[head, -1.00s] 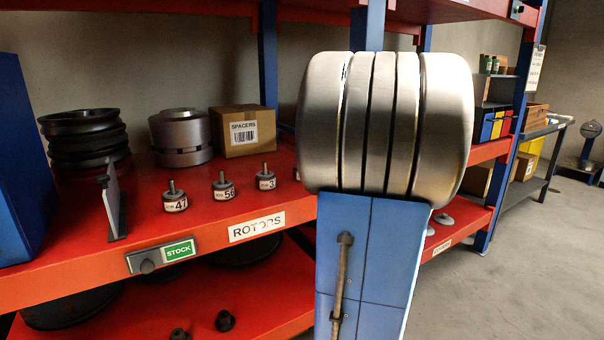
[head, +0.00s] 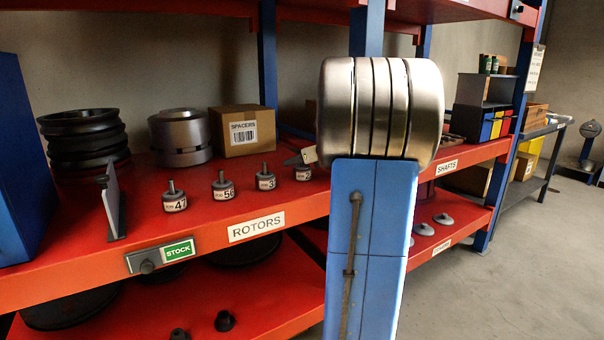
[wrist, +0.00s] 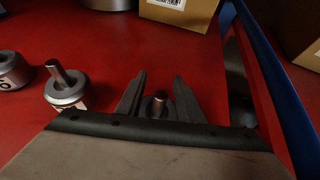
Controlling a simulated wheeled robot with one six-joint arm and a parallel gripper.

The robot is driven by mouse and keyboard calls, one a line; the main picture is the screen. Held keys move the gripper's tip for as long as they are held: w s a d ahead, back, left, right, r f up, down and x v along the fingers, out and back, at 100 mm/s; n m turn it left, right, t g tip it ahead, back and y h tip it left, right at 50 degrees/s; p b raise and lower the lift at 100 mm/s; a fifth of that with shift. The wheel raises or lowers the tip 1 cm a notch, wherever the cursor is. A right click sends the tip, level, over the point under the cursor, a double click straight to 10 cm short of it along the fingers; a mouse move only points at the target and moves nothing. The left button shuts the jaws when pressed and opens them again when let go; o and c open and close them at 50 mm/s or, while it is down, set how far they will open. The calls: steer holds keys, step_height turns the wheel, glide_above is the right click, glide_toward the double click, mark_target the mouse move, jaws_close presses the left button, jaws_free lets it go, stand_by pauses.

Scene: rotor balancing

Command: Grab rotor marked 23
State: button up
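Several small grey rotors with upright stems stand in a row on the red shelf. In the head view they read 47 (head: 175,199), what looks like 56 (head: 223,188) and a number starting with 3 (head: 266,179). A fourth rotor (head: 303,174) at the right end has a label I cannot read; I cannot make out 23 anywhere. In the wrist view my gripper (wrist: 157,88) is open, its two fingers on either side of a rotor's stem (wrist: 158,104). Its body is mostly hidden. Another rotor (wrist: 67,90) stands to the left.
A spacers box (head: 241,131), a metal cylinder (head: 181,138) and black rings (head: 85,140) stand behind the row. A grey divider (head: 112,202) is at the left. A blue shelf post (wrist: 285,100) is close on the right in the wrist view.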

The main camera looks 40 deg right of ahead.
jaws_close()
stand_by(1.4)
